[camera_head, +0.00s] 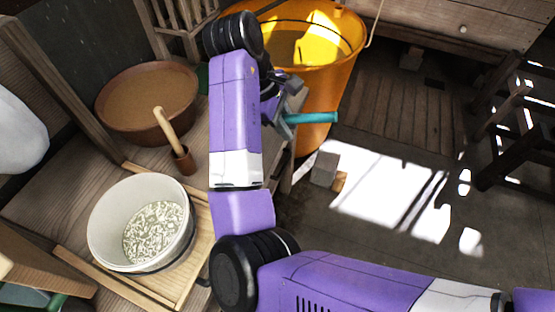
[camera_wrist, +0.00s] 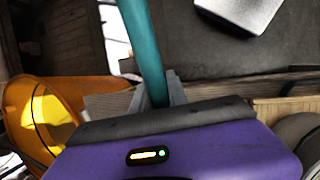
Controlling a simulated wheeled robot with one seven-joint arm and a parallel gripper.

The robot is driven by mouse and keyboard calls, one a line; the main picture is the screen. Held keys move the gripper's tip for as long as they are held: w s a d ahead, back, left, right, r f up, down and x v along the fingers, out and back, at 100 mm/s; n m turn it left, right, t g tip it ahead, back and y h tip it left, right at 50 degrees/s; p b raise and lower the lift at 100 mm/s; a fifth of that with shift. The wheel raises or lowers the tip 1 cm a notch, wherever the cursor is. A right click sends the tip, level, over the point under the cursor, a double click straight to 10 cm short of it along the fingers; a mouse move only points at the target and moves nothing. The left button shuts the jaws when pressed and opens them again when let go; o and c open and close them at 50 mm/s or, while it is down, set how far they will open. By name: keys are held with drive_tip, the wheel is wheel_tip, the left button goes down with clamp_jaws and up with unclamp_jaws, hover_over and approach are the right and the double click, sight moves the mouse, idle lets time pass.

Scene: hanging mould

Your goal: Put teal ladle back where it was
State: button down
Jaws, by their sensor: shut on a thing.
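The teal ladle shows as a teal handle (camera_head: 312,119) sticking out to the right of my gripper (camera_head: 288,104) in the head view. My gripper is shut on this handle. In the wrist view the teal handle (camera_wrist: 144,45) rises from between the grey fingers (camera_wrist: 158,92) and runs out of the top of the picture. The ladle's bowl cannot be made out in either view. In the head view my gripper is in front of the orange bucket, beyond the right edge of the wooden table.
A white pot with pale contents (camera_head: 105,215) stands on a wooden board on the table (camera_head: 60,190). A brown bowl (camera_head: 110,125) and a mortar with pestle (camera_head: 184,160) are behind it. The orange bucket (camera_head: 335,85) is near my gripper.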

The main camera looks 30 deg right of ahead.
wheel_tip(320, 180, down, 14)
idle(0.5)
drive_tip(key=c, duration=1.3)
unclamp_jaws()
drive_tip(key=v, duration=1.2)
drive_tip(key=shift+b, duration=0.3)
drive_tip(key=shift+d, duration=0.1)
